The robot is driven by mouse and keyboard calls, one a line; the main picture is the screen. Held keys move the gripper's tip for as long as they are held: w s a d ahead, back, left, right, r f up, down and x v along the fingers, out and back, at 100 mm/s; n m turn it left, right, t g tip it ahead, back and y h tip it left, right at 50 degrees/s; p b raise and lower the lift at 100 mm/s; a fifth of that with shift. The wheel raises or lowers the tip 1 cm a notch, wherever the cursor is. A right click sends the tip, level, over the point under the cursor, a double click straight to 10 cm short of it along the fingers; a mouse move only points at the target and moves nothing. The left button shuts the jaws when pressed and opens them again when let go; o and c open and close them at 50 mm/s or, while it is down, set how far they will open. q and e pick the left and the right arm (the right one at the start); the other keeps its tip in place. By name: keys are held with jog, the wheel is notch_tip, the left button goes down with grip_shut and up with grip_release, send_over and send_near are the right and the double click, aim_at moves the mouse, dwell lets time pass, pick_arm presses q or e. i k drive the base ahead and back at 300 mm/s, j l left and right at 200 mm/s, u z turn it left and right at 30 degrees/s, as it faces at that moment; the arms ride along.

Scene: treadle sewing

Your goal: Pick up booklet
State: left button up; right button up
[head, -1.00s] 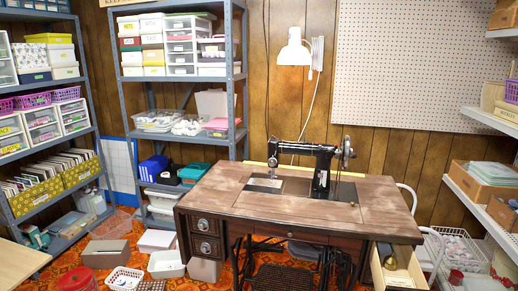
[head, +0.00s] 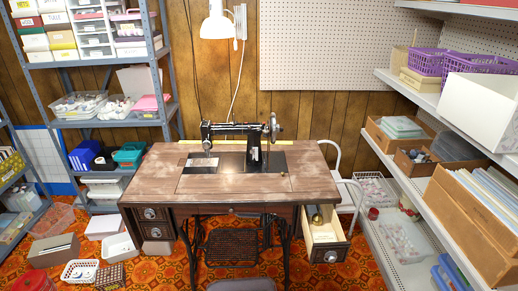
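I cannot make out a booklet for certain. An open drawer (head: 327,252) sticks out at the right side of the sewing table (head: 160,180). A small brass-coloured object (head: 317,220) is in it, and a pale flat area lies in front of that object; I cannot tell whether this is a booklet or the drawer's bottom. A black sewing machine (head: 254,145) stands on the tabletop, with a small pale plate or paper (head: 202,163) at its left end. Neither of my grippers is in view.
Shelves with folders in a wooden box (head: 470,225) and purple baskets (head: 415,61) line the right. A grey shelving unit (head: 160,70) stands behind left. Boxes and baskets (head: 80,271) lie on the patterned floor at left. A white wire basket (head: 375,190) stands right of the table.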

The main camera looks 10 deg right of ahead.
aim_at(326, 237)
jog(key=z, duration=1.1)
